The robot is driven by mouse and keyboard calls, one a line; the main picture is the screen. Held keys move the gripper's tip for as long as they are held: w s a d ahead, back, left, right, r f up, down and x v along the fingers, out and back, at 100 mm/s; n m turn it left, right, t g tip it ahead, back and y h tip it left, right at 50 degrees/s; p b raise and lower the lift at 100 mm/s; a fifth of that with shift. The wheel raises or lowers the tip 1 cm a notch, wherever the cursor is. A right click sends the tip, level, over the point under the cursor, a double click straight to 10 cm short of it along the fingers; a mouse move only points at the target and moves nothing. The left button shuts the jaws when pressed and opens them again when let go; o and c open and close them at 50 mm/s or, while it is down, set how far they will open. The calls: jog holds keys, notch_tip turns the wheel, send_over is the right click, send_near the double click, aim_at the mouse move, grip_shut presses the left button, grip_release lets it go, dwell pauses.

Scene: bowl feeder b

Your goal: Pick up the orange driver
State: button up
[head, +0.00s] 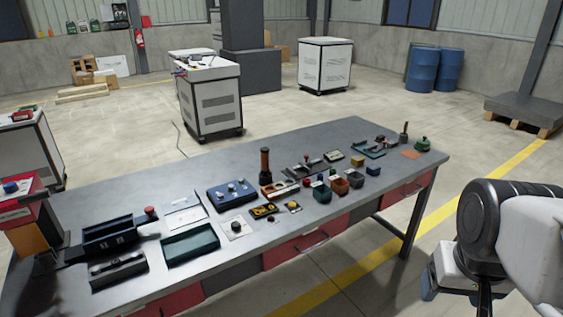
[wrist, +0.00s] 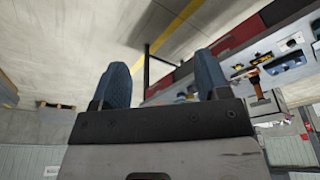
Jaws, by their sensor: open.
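An upright tool with an orange-brown handle (head: 265,162) stands near the middle of the table in the head view, and it looks like the orange driver. An orange-brown handle also shows at the right of the wrist view (wrist: 253,76), small and tilted in the picture. My gripper (wrist: 160,62) shows two blue fingers spread apart with nothing between them. In the head view my arm is at the lower right, off the table's front right side and well apart from the tool. Only part of my gripper shows there.
The grey table (head: 345,222) carries several small bins, a blue box with knobs (head: 232,194), a green tray (head: 190,243) and dark holders at left. A second dark upright tool (head: 403,132) stands at the far right end. Open floor lies between my arm and the table.

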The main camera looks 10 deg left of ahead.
jog(key=w+a+r+n, duration=0.2)
jog(key=w+a+r, duration=0.15)
jog(key=w, duration=0.75)
jog(key=w+a+r+n, duration=0.3)
jog(key=w+r, duration=0.2)
jog(key=w, duration=0.5)
jog(key=n+g, duration=0.3)
jog(key=n, duration=1)
send_over(265, 148)
jog(key=f, duration=1.9)
jog(key=shift+s+d, duration=0.25)
jog(key=shift+s, duration=0.05)
jog(key=shift+w+a+f, duration=0.1)
jog(key=shift+a+f, duration=0.05)
jog(key=shift+a, duration=0.15)
jog(key=shift+f, duration=1.3)
